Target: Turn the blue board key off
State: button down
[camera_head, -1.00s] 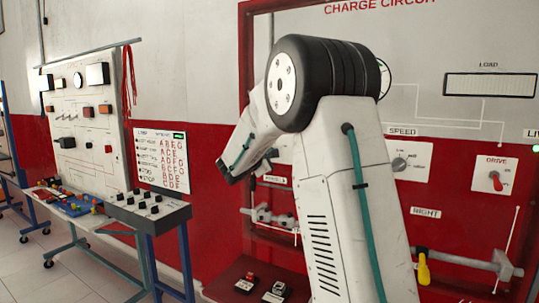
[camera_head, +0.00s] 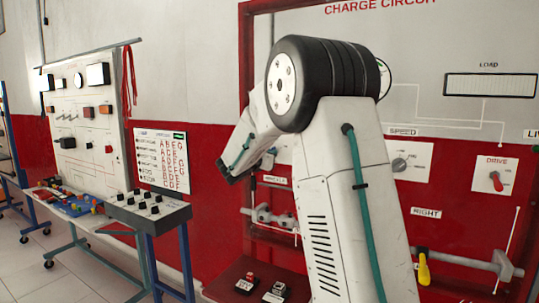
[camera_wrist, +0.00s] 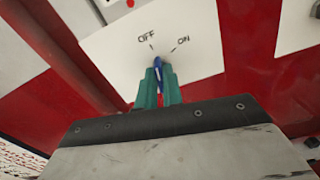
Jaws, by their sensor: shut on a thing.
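In the wrist view, the blue key (camera_wrist: 158,70) sits on a white plate (camera_wrist: 110,45) marked OFF at the left and ON at the right. My gripper (camera_wrist: 158,80) has its two teal fingers shut on the key, one on each side. The key's tip points up the picture with a slight lean to the left, nearer the OFF mark than the ON mark. In the head view my gripper (camera_head: 236,172) is at the left side of the red board, and the key cannot be made out there.
The red charge circuit board (camera_head: 455,260) carries a speed dial (camera_head: 400,164), a red drive switch (camera_head: 496,181) and a yellow-handled lever (camera_head: 424,270). A grey control box (camera_head: 150,210) on a blue stand and another trainer (camera_head: 85,120) stand at the left. A red post (camera_wrist: 55,50) runs close beside the plate.

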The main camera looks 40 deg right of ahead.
jog(key=shift+n, duration=0.9)
jog(key=c, duration=1.5)
grip_release()
jog(key=shift+c, duration=0.2)
jog(key=v, duration=0.8)
